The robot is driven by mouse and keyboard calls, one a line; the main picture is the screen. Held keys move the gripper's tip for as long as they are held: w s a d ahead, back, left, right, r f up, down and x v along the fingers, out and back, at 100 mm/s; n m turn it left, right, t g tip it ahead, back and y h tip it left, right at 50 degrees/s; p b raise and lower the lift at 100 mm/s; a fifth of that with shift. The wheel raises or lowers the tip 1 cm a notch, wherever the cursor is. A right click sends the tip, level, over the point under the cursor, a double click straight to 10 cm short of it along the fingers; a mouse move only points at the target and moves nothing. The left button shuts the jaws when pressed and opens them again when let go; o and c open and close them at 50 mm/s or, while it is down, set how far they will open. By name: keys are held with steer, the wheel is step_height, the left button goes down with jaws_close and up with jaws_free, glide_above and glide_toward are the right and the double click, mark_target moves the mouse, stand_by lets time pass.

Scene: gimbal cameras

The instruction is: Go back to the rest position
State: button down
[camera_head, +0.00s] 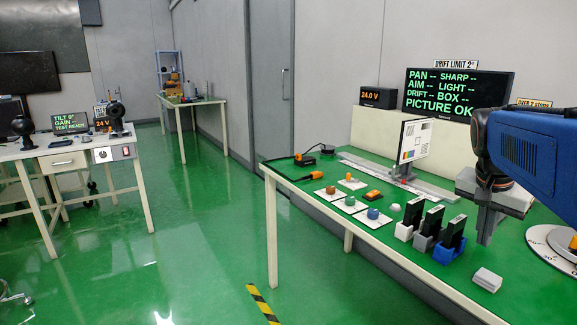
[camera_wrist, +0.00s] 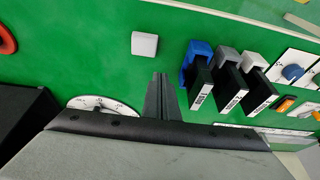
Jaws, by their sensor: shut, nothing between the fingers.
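My gripper (camera_head: 487,222) hangs from the blue arm at the right of the head view, above the green bench top (camera_head: 290,174). Its fingers are together with nothing between them. In the wrist view the closed fingers (camera_wrist: 160,84) point over bare green surface. A small white block (camera_head: 487,280) lies on the bench below and in front of the gripper. It also shows in the wrist view (camera_wrist: 145,44), left of the fingers. Three black modules stand in holders to the left of the gripper: white (camera_head: 403,231), grey (camera_head: 422,241) and blue (camera_head: 445,254).
White cards with coloured knobs (camera_head: 373,216) lie left of the holders. A test chart (camera_head: 413,140) stands on a rail behind. A monitor (camera_head: 458,94) reads "PICTURE OK". A round dial (camera_head: 545,240) is at the right edge. The floor (camera_head: 200,235) left of the bench is open.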

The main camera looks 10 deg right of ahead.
steer(key=a+f+n+t, duration=0.1)
steer(key=a+f+n, duration=0.1)
steer(key=a, duration=0.4)
steer(key=a+f+n+t+y, duration=0.1)
steer(key=a+f+n, duration=0.2)
steer(key=a, duration=0.4)
steer(key=shift+w+f+n, duration=0.35)
steer(key=shift+n, duration=0.45)
steer(key=c, duration=2.5)
jaws_free()
steer(key=s+a+f+n+t+y, duration=0.1)
steer(key=s+a+f+n+y, duration=0.1)
steer(key=s+a+f+n, duration=0.2)
steer(key=a+f+n, duration=0.3)
steer(key=a, duration=0.4)
steer(key=shift+y, duration=0.4)
steer(key=o, duration=0.8)
steer(key=shift+s+a+f, duration=0.1)
steer(key=shift+a+f, duration=0.15)
steer(key=shift+a, duration=0.05)
steer(key=shift+c, duration=0.2)
